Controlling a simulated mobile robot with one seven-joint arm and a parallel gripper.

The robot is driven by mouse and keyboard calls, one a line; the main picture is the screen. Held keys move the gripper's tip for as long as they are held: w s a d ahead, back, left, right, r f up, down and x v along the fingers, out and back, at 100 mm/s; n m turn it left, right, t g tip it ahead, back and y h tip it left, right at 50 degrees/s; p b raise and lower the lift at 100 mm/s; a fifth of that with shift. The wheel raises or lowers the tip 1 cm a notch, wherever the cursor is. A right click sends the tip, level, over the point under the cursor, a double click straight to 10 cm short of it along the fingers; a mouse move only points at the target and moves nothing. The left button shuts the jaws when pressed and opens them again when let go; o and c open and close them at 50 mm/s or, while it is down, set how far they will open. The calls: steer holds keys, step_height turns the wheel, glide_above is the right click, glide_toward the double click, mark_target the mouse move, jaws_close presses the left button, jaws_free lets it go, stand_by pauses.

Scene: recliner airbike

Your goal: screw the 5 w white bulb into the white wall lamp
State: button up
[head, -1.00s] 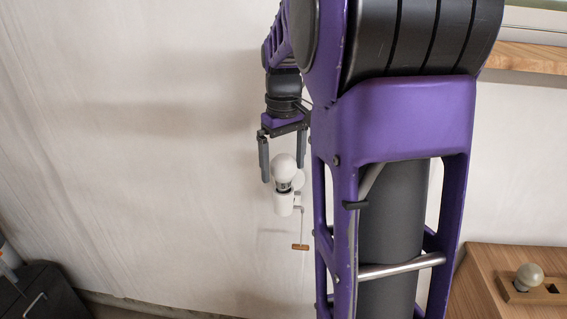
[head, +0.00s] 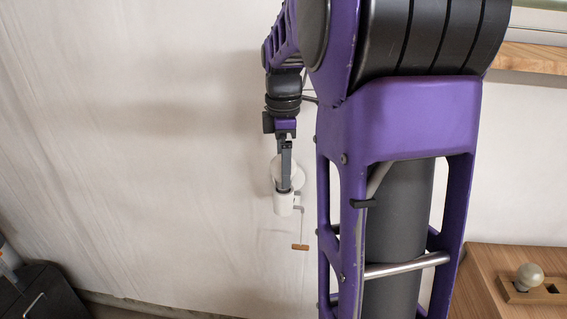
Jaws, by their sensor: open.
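The white wall lamp (head: 283,206) is a small upright cylinder socket on the wall, left of my arm. A white bulb (head: 276,170) stands upright at the socket's mouth; how deep it sits cannot be told. No wattage marking is legible. My gripper (head: 286,183) points down over the bulb and is seen edge-on. One finger passes in front of the bulb and hides its middle; the other finger is hidden behind. The jaws are open, around the bulb.
A pull cord with a small wooden handle (head: 300,247) hangs below the lamp. A cream bulb (head: 528,274) stands in a wooden holder (head: 517,293) on a wooden surface at lower right. A dark cabinet (head: 45,297) is at lower left. The wall left of the lamp is clear.

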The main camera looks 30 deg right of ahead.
steer(key=shift+n, duration=0.5)
steer(key=shift+f, duration=0.15)
steer(key=shift+f+b, duration=1.05)
steer(key=shift+f, duration=0.6)
steer(key=c, duration=1.3)
steer(key=shift+o, duration=0.2)
steer(key=m+p, duration=0.1)
steer(key=m, duration=0.4)
steer(key=shift+r+p, duration=0.15)
steer(key=shift+p, duration=0.15)
steer(key=m, duration=0.6)
steer(key=shift+m, duration=0.3)
